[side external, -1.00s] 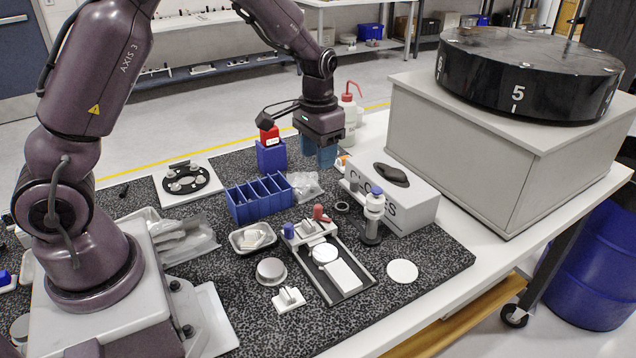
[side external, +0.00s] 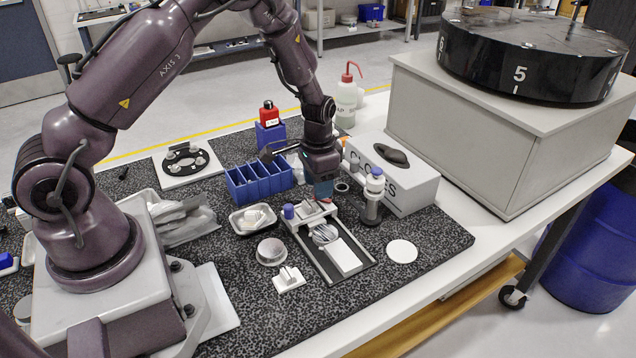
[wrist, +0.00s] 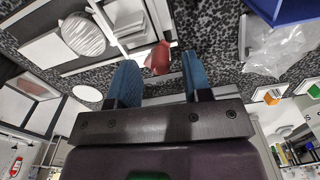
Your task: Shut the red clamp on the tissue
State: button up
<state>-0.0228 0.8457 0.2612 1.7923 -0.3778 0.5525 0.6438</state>
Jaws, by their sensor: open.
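The red clamp (wrist: 158,57) shows in the wrist view between the two blue fingertips of my gripper (wrist: 157,66). My gripper is open, with a gap on both sides of the clamp. In the side view my gripper (side external: 323,190) is low over the back end of the mirror fixture (side external: 326,278) and hides most of the clamp. The round mirror (side external: 325,234) lies in the fixture, with striped reflections, and also shows in the wrist view (wrist: 83,34). A white block (side external: 344,258) is in front of it. I cannot clearly make out the tissue by the clamp.
A blue-capped bottle (side external: 373,195) stands close right of my gripper, with the glove box (side external: 410,190) beyond. A blue divided rack (side external: 258,180) and a tray (side external: 254,219) are to the left. A white disc (side external: 402,251) lies on the mat at right.

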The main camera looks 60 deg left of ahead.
jog(key=shift+f, duration=0.2)
grip_shut()
jog(key=shift+s+d+n, duration=0.1)
jog(key=shift+s+n, duration=0.05)
jog(key=shift+n, duration=0.6)
jog(key=shift+s+d+n, duration=0.1)
jog(key=shift+n, duration=0.65)
grip_release()
jog(key=shift+r, duration=0.1)
notch_tip(320, 180, up, 13)
